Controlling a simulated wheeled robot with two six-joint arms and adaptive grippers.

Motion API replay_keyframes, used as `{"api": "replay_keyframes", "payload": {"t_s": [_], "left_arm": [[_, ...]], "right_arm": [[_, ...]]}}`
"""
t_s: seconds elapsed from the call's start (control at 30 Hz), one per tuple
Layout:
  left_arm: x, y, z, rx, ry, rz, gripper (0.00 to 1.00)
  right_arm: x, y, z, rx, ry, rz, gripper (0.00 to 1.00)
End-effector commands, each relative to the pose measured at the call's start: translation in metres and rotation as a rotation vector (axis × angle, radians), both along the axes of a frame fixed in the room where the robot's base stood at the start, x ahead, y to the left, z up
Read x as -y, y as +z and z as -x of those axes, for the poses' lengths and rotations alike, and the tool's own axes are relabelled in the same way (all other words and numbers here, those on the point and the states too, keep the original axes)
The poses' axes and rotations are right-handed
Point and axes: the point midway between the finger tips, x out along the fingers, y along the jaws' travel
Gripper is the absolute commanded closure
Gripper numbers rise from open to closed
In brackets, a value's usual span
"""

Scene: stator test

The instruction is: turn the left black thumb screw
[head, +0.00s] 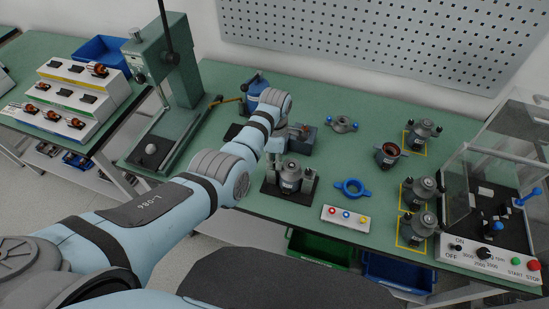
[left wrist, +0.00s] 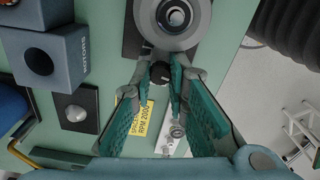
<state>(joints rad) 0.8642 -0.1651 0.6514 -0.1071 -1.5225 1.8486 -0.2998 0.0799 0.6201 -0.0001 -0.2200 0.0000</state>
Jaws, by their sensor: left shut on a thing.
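A dark grey stator housing (head: 290,176) stands on a black plate (head: 304,197) near the front edge of the green bench. It also shows at the top of the left wrist view (left wrist: 176,16). My left gripper (head: 277,168) reaches down at the left side of the housing. In the left wrist view its teal-padded fingers (left wrist: 163,76) converge, shut on a small black thumb screw (left wrist: 160,72) beside the housing. The fingers hide part of the screw. In the head view I cannot make the screw out. My right gripper is not in view.
A green press (head: 178,70) stands left of my arm. Several motors stand on yellow-marked spots by a clear-walled test station (head: 490,257). A grey-blue rotors block (left wrist: 48,60) is near my left wrist.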

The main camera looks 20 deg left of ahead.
Motion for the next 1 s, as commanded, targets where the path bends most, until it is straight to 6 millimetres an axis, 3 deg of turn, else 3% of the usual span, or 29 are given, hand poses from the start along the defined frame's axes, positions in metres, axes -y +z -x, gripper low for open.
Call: {"api": "replay_keyframes", "payload": {"t_s": [0.5, 0.53, 0.67, 1.0], "left_arm": [[0.0005, 0.0007, -0.0005, 0.001, 0.022, 0.001, 1.00], [0.0005, 0.0006, -0.0005, 0.001, 0.022, 0.001, 0.82], [0.0005, 0.0005, -0.0004, 0.001, 0.022, 0.001, 0.64], [0.0002, 0.0045, -0.0004, 0.001, 0.022, 0.000, 0.64]], "right_arm": [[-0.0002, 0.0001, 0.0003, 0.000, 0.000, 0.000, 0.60], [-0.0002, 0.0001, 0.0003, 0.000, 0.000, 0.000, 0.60], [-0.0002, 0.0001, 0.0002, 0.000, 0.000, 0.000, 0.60], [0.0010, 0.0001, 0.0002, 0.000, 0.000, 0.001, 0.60]]}}
